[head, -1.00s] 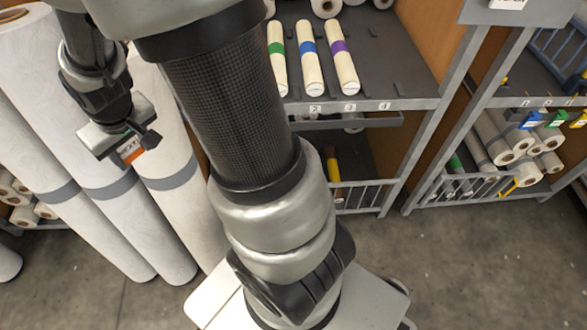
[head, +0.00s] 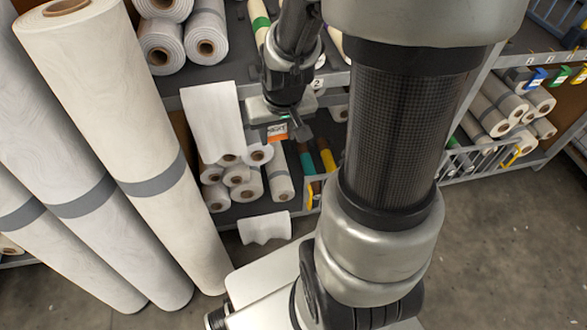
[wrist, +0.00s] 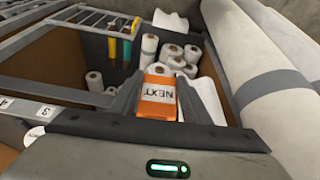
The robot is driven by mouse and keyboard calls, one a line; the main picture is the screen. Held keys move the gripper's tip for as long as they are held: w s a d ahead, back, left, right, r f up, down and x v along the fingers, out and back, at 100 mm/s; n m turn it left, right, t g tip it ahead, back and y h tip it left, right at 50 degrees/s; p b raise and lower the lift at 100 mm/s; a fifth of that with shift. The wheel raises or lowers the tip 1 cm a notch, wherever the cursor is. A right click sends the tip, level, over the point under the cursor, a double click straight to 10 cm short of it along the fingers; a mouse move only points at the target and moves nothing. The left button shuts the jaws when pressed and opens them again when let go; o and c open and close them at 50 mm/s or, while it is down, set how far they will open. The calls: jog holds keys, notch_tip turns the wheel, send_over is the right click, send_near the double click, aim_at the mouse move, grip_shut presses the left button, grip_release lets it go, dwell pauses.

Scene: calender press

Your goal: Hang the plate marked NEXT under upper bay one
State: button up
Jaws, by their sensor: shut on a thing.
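My gripper (head: 287,133) is shut on the orange and white plate marked NEXT (head: 277,131). In the wrist view the plate (wrist: 158,96) sits between the two dark fingers, its lettering upside down. In the head view the gripper hangs in front of the front edge of the upper shelf (head: 335,79), near the round tag 2 (head: 317,84). I see no label for bay one; my arm and gripper cover part of that edge. The plate appears apart from the shelf edge.
A white sheet (head: 214,120) hangs over the shelf edge just left of my gripper. Stacked rolls (head: 239,181) lie on the lower shelf. Tall rolls (head: 118,130) lean at the left. A white piece (head: 265,228) lies low in front. Grey floor is open at right.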

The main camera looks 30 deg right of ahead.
notch_tip(320, 180, down, 6)
jog(key=s+d+m+b, duration=0.1)
jog(key=s+d+b, duration=0.1)
jog(key=s+b, duration=0.1)
jog(key=w+d+f+b, duration=0.1)
jog(key=w+d, duration=0.3)
jog(key=w, duration=0.9)
jog(key=shift+w+d+f, duration=0.15)
jog(key=shift+w+f, duration=0.25)
jog(key=shift+f, duration=0.05)
dwell(0.5)
jog(key=o, duration=1.2)
